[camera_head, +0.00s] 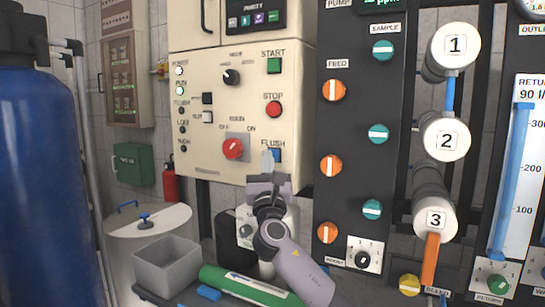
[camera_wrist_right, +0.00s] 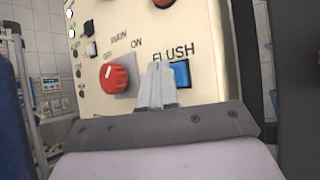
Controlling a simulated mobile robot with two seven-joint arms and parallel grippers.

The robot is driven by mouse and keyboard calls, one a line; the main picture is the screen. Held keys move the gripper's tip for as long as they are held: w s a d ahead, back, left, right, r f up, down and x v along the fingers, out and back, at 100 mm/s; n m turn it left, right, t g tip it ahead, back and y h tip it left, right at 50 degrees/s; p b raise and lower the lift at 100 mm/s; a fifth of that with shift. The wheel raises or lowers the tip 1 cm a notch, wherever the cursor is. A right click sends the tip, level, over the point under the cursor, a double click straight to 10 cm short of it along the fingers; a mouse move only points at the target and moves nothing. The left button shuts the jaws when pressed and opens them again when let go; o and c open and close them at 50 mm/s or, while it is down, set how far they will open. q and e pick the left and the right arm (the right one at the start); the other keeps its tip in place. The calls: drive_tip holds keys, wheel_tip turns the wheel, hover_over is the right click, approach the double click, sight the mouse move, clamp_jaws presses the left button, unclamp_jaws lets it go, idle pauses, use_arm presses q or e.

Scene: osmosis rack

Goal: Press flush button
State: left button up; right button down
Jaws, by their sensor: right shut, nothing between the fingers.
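The blue square flush button (camera_head: 276,155) sits under the FLUSH label at the lower right of the cream control panel (camera_head: 215,120). In the right wrist view the button (camera_wrist_right: 181,74) shows just right of my fingertips, partly covered by them. My right gripper (camera_head: 267,160) is shut and empty, its tips pointing up at the panel at the button's left edge. The shut fingers also show in the wrist view (camera_wrist_right: 156,85). I cannot tell whether the tips touch the panel or button. My left gripper is not in view.
A red rotary main switch (camera_head: 233,149) sits left of the button, a red stop button (camera_head: 274,109) and green start button (camera_head: 274,65) above it. Below are a grey bin (camera_head: 166,265) and a green cylinder (camera_head: 245,285). A dark valve panel (camera_head: 355,120) stands to the right.

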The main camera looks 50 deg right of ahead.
drive_tip(key=shift+w+d, duration=0.15)
drive_tip(key=shift+d, duration=0.45)
idle(0.7)
drive_tip(key=shift+a, duration=0.1)
drive_tip(key=shift+s+a+p, duration=0.25)
drive_tip(key=shift+a+p, duration=0.05)
drive_tip(key=shift+a, duration=0.45)
drive_tip(key=shift+a, duration=0.1)
drive_tip(key=a+p, duration=0.1)
drive_tip(key=a, duration=0.1)
drive_tip(key=s+a, duration=0.1)
drive_tip(key=a, duration=0.1)
drive_tip(key=shift+s+a+p, duration=0.15)
drive_tip(key=shift+a+p, duration=0.2)
drive_tip(key=shift+p, duration=0.05)
idle(0.7)
